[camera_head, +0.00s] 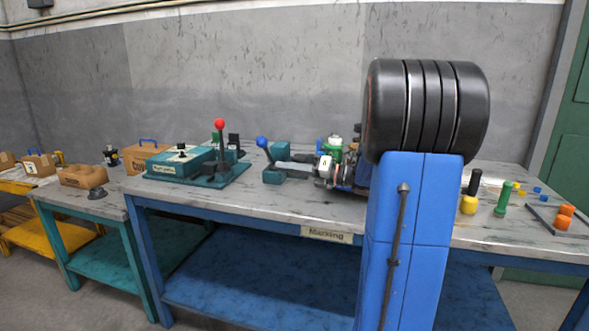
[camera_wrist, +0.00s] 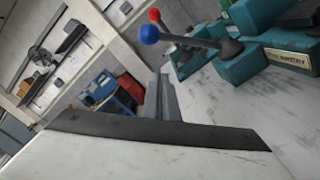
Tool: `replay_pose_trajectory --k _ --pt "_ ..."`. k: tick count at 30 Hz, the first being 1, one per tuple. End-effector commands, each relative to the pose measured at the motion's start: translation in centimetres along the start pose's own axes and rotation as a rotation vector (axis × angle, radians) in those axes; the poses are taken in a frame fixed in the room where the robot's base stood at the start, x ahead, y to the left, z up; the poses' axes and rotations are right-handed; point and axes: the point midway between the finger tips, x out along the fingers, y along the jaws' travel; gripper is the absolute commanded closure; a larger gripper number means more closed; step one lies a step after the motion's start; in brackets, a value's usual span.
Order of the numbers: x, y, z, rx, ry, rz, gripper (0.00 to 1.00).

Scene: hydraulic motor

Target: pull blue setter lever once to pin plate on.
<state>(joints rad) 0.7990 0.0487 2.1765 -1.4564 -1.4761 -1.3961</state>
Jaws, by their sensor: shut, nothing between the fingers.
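The blue setter lever's round knob (camera_head: 262,142) stands above a teal setter base (camera_head: 283,177) on the marking table in the head view. In the wrist view the blue knob (camera_wrist: 149,35) sits at the upper middle, on a grey rod that slants to a dark pivot. My gripper (camera_wrist: 166,92) is shut and empty, its grey fingers together at the middle of the wrist view. In the head view my gripper (camera_head: 290,166) is low over the table beside the lever, apart from the knob. I cannot make out the plate or any pins.
A teal marking press with a red-knobbed lever (camera_head: 219,125) stands to the left. A green and white item (camera_head: 334,146) is behind my arm. A yellow-capped part (camera_head: 468,205), a green peg (camera_head: 503,199) and orange pieces (camera_head: 563,217) lie at right. The table's front strip is clear.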

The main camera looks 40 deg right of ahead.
Motion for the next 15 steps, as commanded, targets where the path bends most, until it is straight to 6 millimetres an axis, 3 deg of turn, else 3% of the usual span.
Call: replay_pose_trajectory --k 10,15 --pt "5.3 0.0 -0.1 0.002 0.002 0.001 1.0" --pt "5.7 0.0 2.4 -0.001 -0.001 0.0 1.0"
